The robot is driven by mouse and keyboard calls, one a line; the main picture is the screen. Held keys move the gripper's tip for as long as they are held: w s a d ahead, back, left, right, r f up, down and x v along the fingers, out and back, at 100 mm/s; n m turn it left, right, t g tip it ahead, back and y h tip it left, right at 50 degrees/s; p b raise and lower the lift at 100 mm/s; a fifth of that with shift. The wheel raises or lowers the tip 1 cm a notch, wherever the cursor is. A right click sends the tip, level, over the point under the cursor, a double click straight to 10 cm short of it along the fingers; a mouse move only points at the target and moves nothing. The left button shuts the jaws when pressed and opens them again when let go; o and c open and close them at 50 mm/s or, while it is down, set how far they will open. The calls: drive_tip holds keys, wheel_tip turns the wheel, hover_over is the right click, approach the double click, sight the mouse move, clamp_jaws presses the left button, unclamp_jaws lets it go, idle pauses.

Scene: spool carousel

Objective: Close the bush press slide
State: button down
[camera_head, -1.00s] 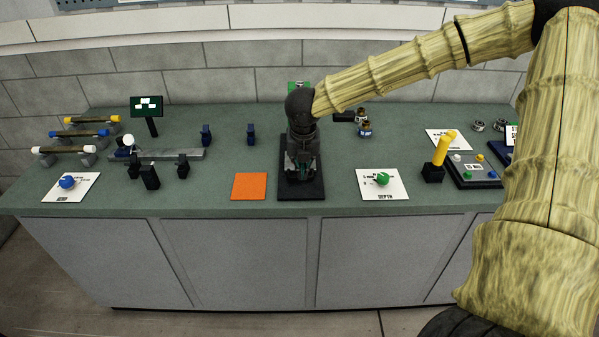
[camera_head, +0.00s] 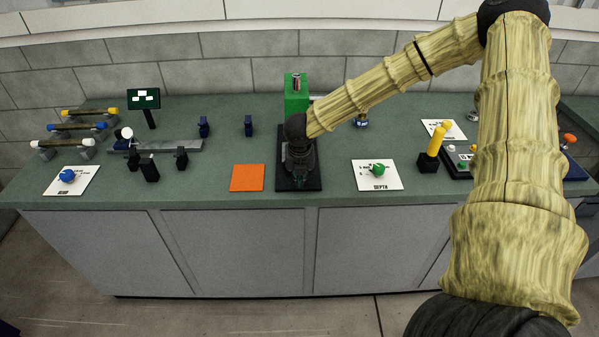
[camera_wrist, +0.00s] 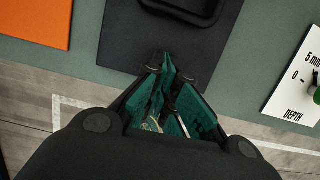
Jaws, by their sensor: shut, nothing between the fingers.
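The bush press shows in the head view as a green upright block (camera_head: 296,93) at the back of a black base plate (camera_head: 284,158). My wrist covers much of its front, so the slide's position cannot be told there. In the wrist view the dark base plate (camera_wrist: 120,45) lies beneath my gripper. A black tray-like part with a raised rounded rim (camera_wrist: 186,16), possibly the slide, sits on it at the top edge, ahead of the fingertips. My gripper (camera_wrist: 173,72) is shut and empty, pointing down near the plate's front edge. It looks apart from the tray-like part.
An orange square (camera_head: 247,178) lies left of the plate, and the DEPTH card with a green knob (camera_head: 380,169) lies right. A yellow post (camera_head: 437,141) stands farther right. The counter's front edge is close to my gripper.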

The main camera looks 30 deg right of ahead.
drive_tip(key=shift+w+d+f+p, duration=0.15)
drive_tip(key=shift+w+d+p, duration=0.2)
drive_tip(key=shift+w, duration=0.35)
drive_tip(key=shift+w+d+f+p, duration=0.1)
drive_tip(key=shift+w+d+p, duration=0.15)
drive_tip(key=shift+w+d, duration=0.35)
drive_tip(key=shift+w+a, duration=0.1)
drive_tip(key=shift+a, duration=0.05)
